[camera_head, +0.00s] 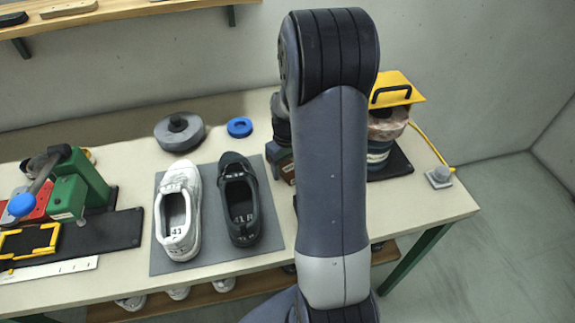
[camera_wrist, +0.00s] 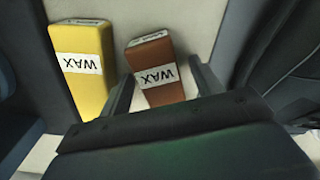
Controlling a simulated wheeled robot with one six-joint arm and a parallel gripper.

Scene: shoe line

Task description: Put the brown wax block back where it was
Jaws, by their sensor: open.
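The brown wax block (camera_wrist: 158,70) shows in the wrist view, with a white WAX label on its side. My gripper (camera_wrist: 163,72) is open, with one finger on each side of the brown block. Gaps show between the block and the fingers, and its lower part is hidden by the gripper body. The yellow wax block (camera_wrist: 82,68) stands just left of the left finger, apart from the brown one. In the head view my arm covers most of this area. A small brown piece beside the arm is too hidden to identify surely.
A grey mat (camera_head: 217,255) with a white shoe (camera_head: 178,215) and a dark shoe (camera_head: 240,205) lies left of my arm. A grey round weight (camera_head: 180,132) and a blue ring (camera_head: 239,127) stand behind. A yellow-topped machine (camera_head: 398,90) stands right.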

